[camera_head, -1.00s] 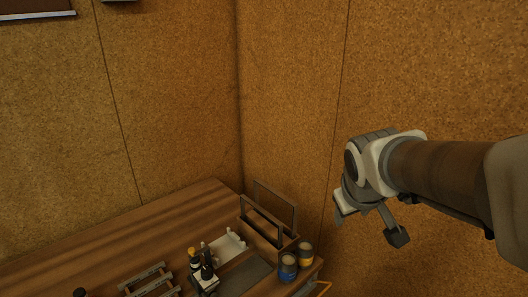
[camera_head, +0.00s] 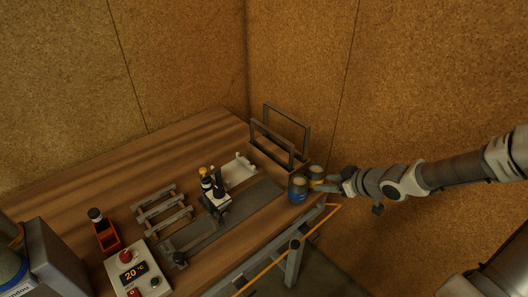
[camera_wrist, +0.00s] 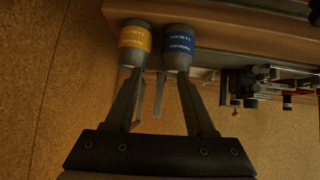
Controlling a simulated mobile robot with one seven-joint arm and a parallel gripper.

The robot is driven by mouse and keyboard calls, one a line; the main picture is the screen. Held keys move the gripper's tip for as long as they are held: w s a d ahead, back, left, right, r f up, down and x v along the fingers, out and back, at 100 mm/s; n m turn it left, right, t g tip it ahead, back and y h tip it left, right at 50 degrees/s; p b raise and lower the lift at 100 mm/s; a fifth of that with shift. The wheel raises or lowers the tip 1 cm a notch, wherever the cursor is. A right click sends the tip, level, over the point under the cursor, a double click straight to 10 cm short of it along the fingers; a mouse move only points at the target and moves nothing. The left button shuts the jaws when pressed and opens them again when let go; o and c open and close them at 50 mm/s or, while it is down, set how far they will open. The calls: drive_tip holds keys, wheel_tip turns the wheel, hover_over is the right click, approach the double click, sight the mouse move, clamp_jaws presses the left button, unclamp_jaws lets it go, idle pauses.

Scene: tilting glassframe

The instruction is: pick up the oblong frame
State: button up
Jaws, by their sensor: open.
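A dark, thin-barred oblong frame (camera_head: 308,128) stands upright at the back right of the wooden table, near the wall corner. A second, lower dark bar structure stands just in front of it; I cannot tell whether they are joined. My gripper (camera_head: 326,184) is at the table's right end, just right of the two cans and below the frame in the picture. In the wrist view my gripper (camera_wrist: 158,75) is open, its fingers reaching toward the cans. A thin grey piece shows between the fingers; I cannot tell what it is. The frame is not clearly seen there.
A blue-banded can (camera_head: 298,190) and a yellow-banded can (camera_wrist: 135,42) stand close to my fingers, at the table's right corner. A white tray (camera_head: 238,172), dark bottles, grey racks (camera_head: 160,207) and a control box (camera_head: 138,275) occupy the table. The back left tabletop is clear.

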sight(290, 163)
drive_tip(key=w+a+y+b, duration=0.1)
drive_tip(key=w+a+b, duration=0.1)
drive_tip(key=w, duration=0.1)
drive_tip(key=w+a+f+t+y+b, duration=0.1)
drive_tip(key=w+a, duration=0.2)
drive_tip(key=w+a+t+y+b, duration=0.1)
drive_tip(key=w+a+b, duration=0.1)
drive_tip(key=w, duration=0.1)
drive_tip(key=shift+w+a+f+b, duration=0.15)
drive_tip(key=shift+a+f+b, duration=0.05)
drive_tip(key=shift+a+b, duration=0.1)
drive_tip(key=shift+w+d+r+b+x, duration=0.15)
drive_tip(key=shift+b+x, duration=0.1)
drive_tip(key=shift+x, duration=1.2)
drive_tip(key=shift+w+d+r+b+x, duration=0.15)
drive_tip(key=shift+b+x, duration=0.1)
drive_tip(key=shift+x, duration=1.25)
clamp_jaws()
